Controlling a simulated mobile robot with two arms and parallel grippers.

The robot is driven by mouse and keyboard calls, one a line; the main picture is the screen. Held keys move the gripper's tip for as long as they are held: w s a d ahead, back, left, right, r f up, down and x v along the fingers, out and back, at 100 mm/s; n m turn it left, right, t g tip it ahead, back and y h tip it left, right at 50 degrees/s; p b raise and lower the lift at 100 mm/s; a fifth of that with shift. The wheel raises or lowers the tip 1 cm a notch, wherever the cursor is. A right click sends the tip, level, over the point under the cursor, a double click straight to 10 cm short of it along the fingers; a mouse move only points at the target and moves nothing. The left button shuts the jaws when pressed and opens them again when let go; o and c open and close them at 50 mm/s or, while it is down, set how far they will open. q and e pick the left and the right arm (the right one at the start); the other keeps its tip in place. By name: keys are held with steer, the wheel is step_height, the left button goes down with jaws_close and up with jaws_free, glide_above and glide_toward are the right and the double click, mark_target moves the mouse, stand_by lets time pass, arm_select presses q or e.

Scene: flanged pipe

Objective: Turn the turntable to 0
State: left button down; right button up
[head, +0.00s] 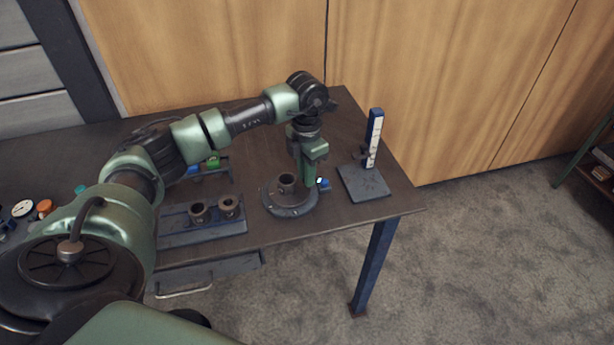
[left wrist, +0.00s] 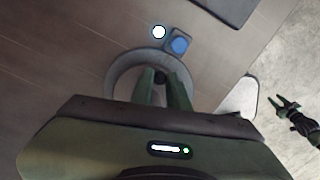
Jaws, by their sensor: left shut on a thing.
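The turntable (head: 290,206) is a round dark disc near the front right of the table. A short upright pipe piece (head: 287,180) stands on it. My left gripper (head: 312,184) points down at the disc's right side. In the left wrist view its fingers (left wrist: 160,80) close on a small dark part over the turntable's round rim (left wrist: 120,72); the fingers hide most of that part.
A dark plate with two pipe rings (head: 199,212) lies left of the turntable. A blue post with a white scale (head: 373,140) stands on a square base (head: 363,184) to the right. Green and blue parts (head: 212,162) sit behind. The table's right edge is close.

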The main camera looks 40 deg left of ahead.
arm_select(q)
steer(key=shift+w+a+r+n, duration=0.15)
steer(key=shift+a+n, duration=0.1)
steer(key=shift+n, duration=0.5)
steer(key=shift+w+a+f+n, duration=0.15)
steer(key=shift+a+n, duration=0.15)
steer(key=shift+n, duration=0.4)
steer(key=shift+w+a+r+n, duration=0.15)
steer(key=shift+a+n, duration=0.1)
steer(key=shift+n, duration=0.5)
steer(key=shift+w+a+n, duration=0.1)
steer(key=shift+a+n, duration=0.35)
steer(key=shift+n, duration=0.6)
steer(key=shift+a+n, duration=0.4)
steer(key=shift+n, duration=0.65)
steer(key=shift+s+a+n+p, duration=0.15)
steer(key=shift+a+n, duration=0.3)
steer(key=shift+n, duration=0.65)
steer(key=shift+s+a+n+p, duration=0.15)
steer(key=shift+a+n, duration=0.25)
steer(key=shift+n, duration=0.7)
steer(key=shift+s+a+n+p, duration=0.2)
steer(key=shift+a+n+p, duration=0.1)
steer(key=shift+n, duration=0.65)
steer(key=shift+s+a+n+p, duration=0.2)
steer(key=shift+a+n, duration=0.1)
steer(key=shift+n, duration=0.65)
steer(key=shift+s+a+n, duration=0.1)
steer(key=shift+n, duration=0.3)
